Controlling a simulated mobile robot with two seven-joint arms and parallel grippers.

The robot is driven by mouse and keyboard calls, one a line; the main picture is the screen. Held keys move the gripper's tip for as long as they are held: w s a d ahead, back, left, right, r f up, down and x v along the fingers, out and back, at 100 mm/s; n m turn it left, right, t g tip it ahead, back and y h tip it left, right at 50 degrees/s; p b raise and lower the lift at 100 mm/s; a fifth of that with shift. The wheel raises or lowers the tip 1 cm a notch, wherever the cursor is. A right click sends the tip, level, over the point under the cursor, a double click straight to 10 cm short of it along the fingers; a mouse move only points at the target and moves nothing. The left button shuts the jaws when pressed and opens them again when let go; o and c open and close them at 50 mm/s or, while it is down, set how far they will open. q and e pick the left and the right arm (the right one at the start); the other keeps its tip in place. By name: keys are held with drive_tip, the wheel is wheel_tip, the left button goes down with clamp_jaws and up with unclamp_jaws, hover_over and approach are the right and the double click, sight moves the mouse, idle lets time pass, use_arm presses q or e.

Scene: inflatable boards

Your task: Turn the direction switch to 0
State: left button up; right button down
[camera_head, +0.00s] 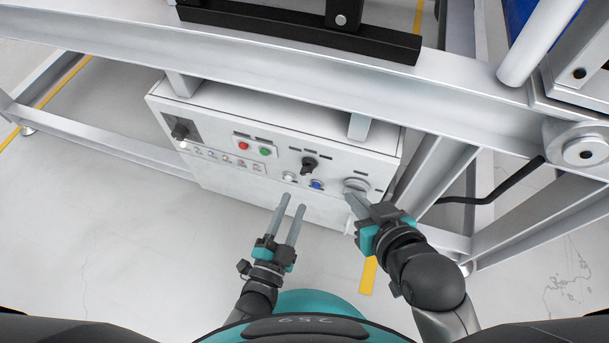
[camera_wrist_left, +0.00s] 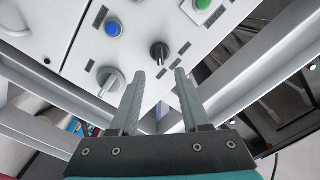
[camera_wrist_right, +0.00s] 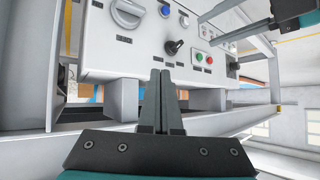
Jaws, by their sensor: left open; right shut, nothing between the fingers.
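The white control panel (camera_head: 235,185) carries a black rotary switch (camera_head: 309,163) right of its middle and a larger grey rotary knob (camera_head: 355,184) at its right end. Their labels are too small to read, so I cannot tell for sure which is the direction switch. The black switch also shows in the left wrist view (camera_wrist_left: 158,52) and the right wrist view (camera_wrist_right: 173,47). My left gripper (camera_head: 294,202) is open and empty, in front of the panel below the black switch. My right gripper (camera_head: 349,194) is shut and empty, its tips overlapping the grey knob's lower edge in the head view.
A blue button (camera_head: 316,184) and a white button (camera_head: 288,177) sit below the black switch. Red (camera_head: 244,146) and green (camera_head: 265,152) buttons are to its left. Another black knob (camera_head: 180,129) is at the panel's left end. A metal frame beam (camera_head: 270,75) passes above the panel.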

sight(305, 174)
use_arm(q)
drive_tip(key=b+x, duration=0.1)
drive_tip(key=x, duration=0.4)
drive_tip(key=shift+b, duration=0.35)
drive_tip(key=shift+b+x, duration=0.4)
drive_tip(key=shift+x, duration=0.65)
drive_tip(key=shift+b+x, duration=0.35)
drive_tip(key=shift+x, duration=0.6)
use_arm(e)
drive_tip(key=shift+s+a+r+m+t+y, duration=0.15)
drive_tip(key=shift+a+r+t+y, duration=0.35)
drive_tip(key=shift+a+t, duration=0.4)
drive_tip(key=shift+w+a+r+m+t+y, duration=0.1)
drive_tip(key=shift+a+r+t+y, duration=0.45)
drive_tip(key=shift+t, duration=0.5)
drive_tip(key=shift+s+a+r+m+t+y, duration=0.15)
drive_tip(key=shift+a+r+t+y, duration=0.3)
drive_tip(key=shift+a+t, duration=0.5)
use_arm(q)
drive_tip(key=shift+c, duration=0.2)
clamp_jaws()
